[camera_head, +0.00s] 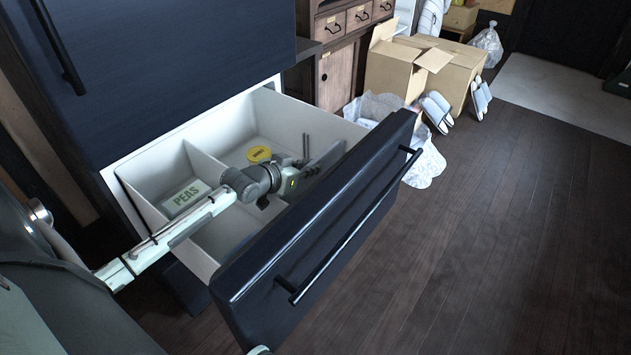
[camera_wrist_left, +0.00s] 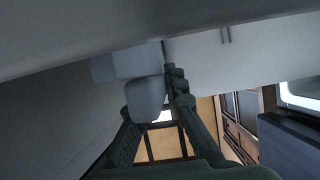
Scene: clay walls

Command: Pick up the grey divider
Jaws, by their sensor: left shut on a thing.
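The grey divider (camera_head: 327,158) is a flat, tilted panel above the right part of the open drawer (camera_head: 170,151). My left gripper (camera_head: 303,178) reaches over the drawer from the left and is shut on the divider's near side. In the left wrist view, my left gripper (camera_wrist_left: 155,112) has a pale grey piece between its dark fingers, seemingly part of the divider. Its exact contact is partly hidden.
The drawer holds a box marked PEAS (camera_head: 186,198) and a yellow round lid (camera_head: 259,154). White inner walls divide it, and the dark front (camera_head: 320,235) bounds it. Cardboard boxes (camera_head: 395,72), slippers (camera_head: 437,112) and crumpled wrapping lie beyond. The floor at right is clear.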

